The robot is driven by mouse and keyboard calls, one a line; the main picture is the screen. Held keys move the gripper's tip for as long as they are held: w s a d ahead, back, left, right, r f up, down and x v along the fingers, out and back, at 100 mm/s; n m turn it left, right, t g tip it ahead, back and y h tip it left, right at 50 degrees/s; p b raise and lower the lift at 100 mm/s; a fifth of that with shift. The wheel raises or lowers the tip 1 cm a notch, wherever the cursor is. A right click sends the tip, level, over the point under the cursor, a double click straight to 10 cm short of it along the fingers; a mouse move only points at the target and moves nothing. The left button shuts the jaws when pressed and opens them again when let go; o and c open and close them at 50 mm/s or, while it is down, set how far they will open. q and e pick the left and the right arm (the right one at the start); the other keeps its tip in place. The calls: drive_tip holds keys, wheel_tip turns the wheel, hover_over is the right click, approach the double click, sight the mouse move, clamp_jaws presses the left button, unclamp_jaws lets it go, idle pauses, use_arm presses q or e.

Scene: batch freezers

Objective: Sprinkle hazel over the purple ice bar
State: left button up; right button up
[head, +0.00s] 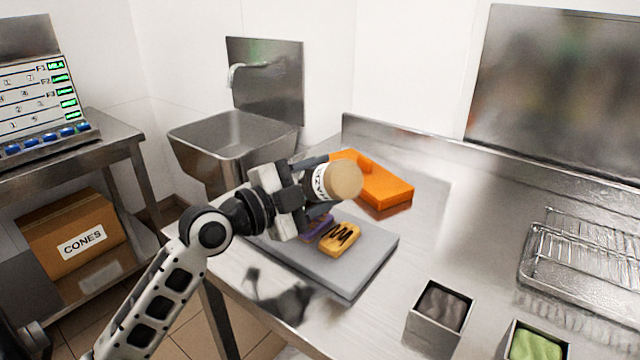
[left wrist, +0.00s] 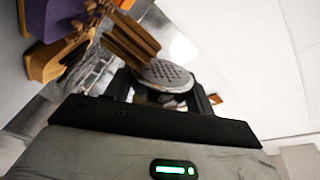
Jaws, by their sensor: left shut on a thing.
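My left gripper (head: 300,188) is shut on a jar (head: 320,182) with a white label, held tilted above the grey board (head: 350,280). The jar's round tan end (head: 343,180) faces right; only part of the label shows. A purple bar (head: 319,228) lies on the board, partly hidden by the gripper, beside a yellow-orange bar (head: 340,239) with a dark zigzag. In the left wrist view, a perforated lid (left wrist: 165,75) shows between the fingers. Brown streaks (left wrist: 128,42) run from it toward the purple bar (left wrist: 65,17); I cannot tell for sure what they are. My right gripper is out of view.
An orange block (head: 385,188) lies behind the board. A container of dark stuff (head: 435,335) and one of green stuff (head: 512,350) stand at the front right. A wire rack (head: 585,255) is on the right. A sink (head: 230,130) is behind left. The counter's middle is clear.

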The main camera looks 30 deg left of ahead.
use_arm(q)
drive_tip(key=shift+f, duration=0.25)
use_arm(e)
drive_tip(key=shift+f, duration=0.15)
